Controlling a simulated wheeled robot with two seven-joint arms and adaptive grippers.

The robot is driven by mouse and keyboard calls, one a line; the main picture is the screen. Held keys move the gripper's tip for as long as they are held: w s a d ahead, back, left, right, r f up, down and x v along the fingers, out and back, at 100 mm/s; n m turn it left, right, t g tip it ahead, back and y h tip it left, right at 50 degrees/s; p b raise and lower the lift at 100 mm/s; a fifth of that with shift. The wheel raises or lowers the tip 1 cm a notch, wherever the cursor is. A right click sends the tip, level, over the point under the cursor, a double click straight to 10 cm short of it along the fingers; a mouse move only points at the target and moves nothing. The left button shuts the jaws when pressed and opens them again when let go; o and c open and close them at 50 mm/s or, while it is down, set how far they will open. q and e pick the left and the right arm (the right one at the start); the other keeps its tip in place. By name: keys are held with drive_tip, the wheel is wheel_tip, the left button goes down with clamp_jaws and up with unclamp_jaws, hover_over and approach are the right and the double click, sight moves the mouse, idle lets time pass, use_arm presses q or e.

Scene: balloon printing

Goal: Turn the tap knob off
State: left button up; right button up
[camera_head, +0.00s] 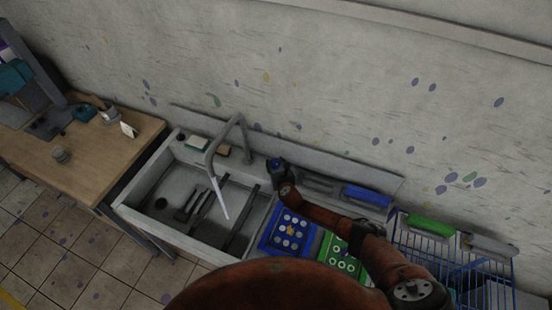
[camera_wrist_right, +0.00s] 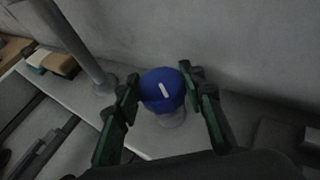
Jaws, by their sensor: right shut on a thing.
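The blue tap knob (camera_wrist_right: 162,90) has a white mark on its top and sits on a pale round base on the sink's back ledge. My right gripper (camera_wrist_right: 158,88) has its green-and-black fingers on both sides of the knob and is shut on it. In the head view the right gripper (camera_head: 278,166) covers most of the knob. The grey tap (camera_head: 238,120) stands left of the knob, and a white stream of water (camera_head: 219,198) comes from its spout into the sink (camera_head: 160,170). My left gripper is not in view.
Blue (camera_head: 287,233) and green (camera_head: 342,256) stencil plates lie right of the basin, near my right arm. Sponges (camera_head: 196,142) sit on the back ledge. A wire rack (camera_head: 455,270) stands at the right and a wooden table (camera_head: 85,150) at the left.

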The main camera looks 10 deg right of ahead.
drive_tip(key=shift+a+r+m+h, duration=0.1)
drive_tip(key=shift+a+m+h, duration=0.1)
drive_tip(key=shift+m+h, duration=0.8)
drive_tip(key=shift+h, duration=0.2)
drive_tip(key=shift+f+m+g+h, duration=0.25)
drive_tip(key=shift+m+g+h, duration=0.05)
drive_tip(key=shift+m+h, duration=0.65)
drive_tip(key=m+g+h+b, duration=0.3)
drive_tip(key=m+h+b, duration=0.2)
drive_tip(key=b, duration=0.4)
drive_tip(key=shift+f+m+h+b, duration=0.1)
drive_tip(key=shift+m+h+b, duration=0.25)
drive_tip(key=shift+h, duration=0.1)
use_arm(q)
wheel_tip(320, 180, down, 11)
drive_tip(key=b, duration=0.1)
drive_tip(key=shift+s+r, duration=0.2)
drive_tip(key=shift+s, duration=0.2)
use_arm(e)
drive_tip(key=shift+r+m+g+h, duration=0.2)
drive_tip(key=shift+m+g+h, duration=0.2)
drive_tip(key=shift+m+g, duration=0.15)
drive_tip(key=shift+d, duration=0.1)
drive_tip(key=o, duration=1.2)
drive_tip(key=shift+c, duration=0.2)
drive_tip(key=shift+r, duration=0.1)
